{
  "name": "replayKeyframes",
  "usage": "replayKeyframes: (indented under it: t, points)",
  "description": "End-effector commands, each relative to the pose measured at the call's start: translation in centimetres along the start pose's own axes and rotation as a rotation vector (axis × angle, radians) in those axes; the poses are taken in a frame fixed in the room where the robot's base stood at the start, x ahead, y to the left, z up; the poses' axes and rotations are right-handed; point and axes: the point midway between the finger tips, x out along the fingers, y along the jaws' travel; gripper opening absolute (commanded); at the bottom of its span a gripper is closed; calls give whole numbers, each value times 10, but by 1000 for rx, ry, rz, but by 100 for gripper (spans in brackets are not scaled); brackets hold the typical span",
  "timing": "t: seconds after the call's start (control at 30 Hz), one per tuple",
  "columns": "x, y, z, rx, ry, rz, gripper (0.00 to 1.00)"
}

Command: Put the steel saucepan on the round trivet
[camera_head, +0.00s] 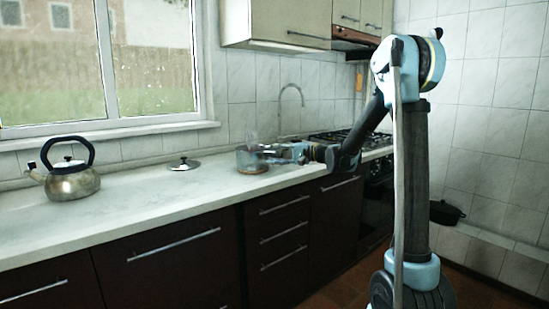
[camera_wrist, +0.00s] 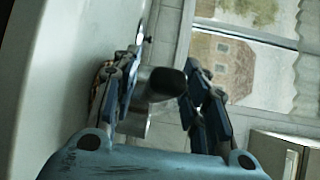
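The steel saucepan (camera_head: 249,159) stands upright near the front of the counter, left of my gripper (camera_head: 284,152). A thin brown edge under its base looks like the round trivet (camera_head: 252,172); most of it is hidden by the pan. In the wrist view, the saucepan's dark handle (camera_wrist: 166,84) points toward me between the two fingers of my gripper (camera_wrist: 163,68). The fingers are apart on either side of the handle and look open. A bit of the brown trivet (camera_wrist: 101,78) shows behind the left finger.
A steel kettle (camera_head: 72,178) with a black handle stands at the counter's left. A small lid (camera_head: 183,165) lies left of the saucepan, farther back. The counter between kettle and pan is mostly clear.

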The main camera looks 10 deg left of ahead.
Motion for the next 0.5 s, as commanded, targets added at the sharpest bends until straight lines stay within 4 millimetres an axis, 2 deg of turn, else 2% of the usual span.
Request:
replayKeyframes:
  t: [0.27, 0.5]
  points:
    - [-8, 0, 0, 0, 2, 0, 40]
    - [-47, 0, 0, 0, 3, 0, 40]
